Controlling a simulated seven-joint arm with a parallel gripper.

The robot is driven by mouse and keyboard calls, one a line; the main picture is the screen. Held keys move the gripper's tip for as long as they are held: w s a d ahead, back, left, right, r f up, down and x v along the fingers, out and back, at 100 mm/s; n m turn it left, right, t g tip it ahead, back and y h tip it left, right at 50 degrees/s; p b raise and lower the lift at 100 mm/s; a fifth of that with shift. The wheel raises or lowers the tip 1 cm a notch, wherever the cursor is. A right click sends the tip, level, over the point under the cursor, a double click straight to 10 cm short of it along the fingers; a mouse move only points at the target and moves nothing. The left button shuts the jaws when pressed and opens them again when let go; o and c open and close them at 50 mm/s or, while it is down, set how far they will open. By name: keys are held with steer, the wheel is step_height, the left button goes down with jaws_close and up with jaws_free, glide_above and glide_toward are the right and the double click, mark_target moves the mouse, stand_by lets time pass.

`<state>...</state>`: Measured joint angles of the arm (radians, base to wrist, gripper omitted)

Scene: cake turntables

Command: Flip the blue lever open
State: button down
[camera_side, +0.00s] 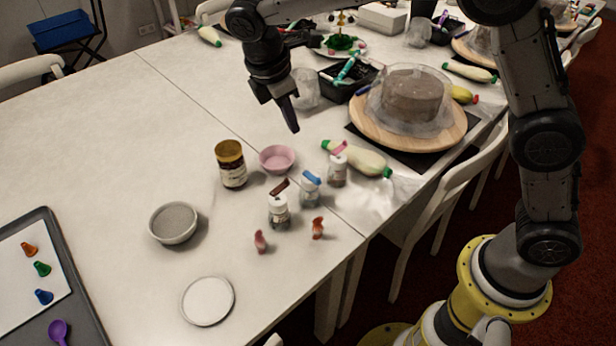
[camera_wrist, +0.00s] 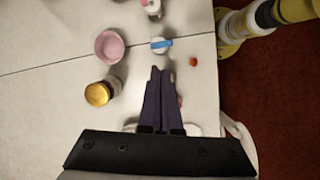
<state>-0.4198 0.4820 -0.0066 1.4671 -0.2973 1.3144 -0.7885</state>
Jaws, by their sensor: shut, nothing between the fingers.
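The blue lever (camera_side: 310,178) sits on top of a small white-lidded glass jar (camera_side: 309,194), the middle one of three similar jars. In the wrist view the blue lever (camera_wrist: 161,44) is a short bar across the round white lid, just beyond my fingertips. My gripper (camera_side: 294,129) is shut and empty, pointing down, above and behind the jars and apart from the lever. In the wrist view the fingers of my gripper (camera_wrist: 160,72) are together. I cannot tell the lever's exact tilt.
A brown-lever jar (camera_side: 279,213) and a pink-lever jar (camera_side: 338,170) flank it. Nearby are a pink bowl (camera_side: 277,158), a gold-lidded jar (camera_side: 231,165), a green-tipped bottle (camera_side: 362,160) and small red and orange pieces (camera_side: 318,228).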

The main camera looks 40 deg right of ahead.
mark_target(312, 176)
steer(key=a+f+n+h, duration=0.1)
steer(key=a+f, duration=0.3)
steer(key=f, duration=0.3)
steer(key=shift+s+a+f+g, duration=0.15)
steer(key=shift+s+a+g, duration=0.05)
steer(key=shift+a+g, duration=0.2)
steer(key=shift+d, duration=0.1)
steer(key=s+d+f, duration=0.1)
steer(key=d+f, duration=0.6)
steer(key=f, duration=0.2)
steer(key=shift+d+f, duration=0.15)
steer(key=shift+d, duration=0.15)
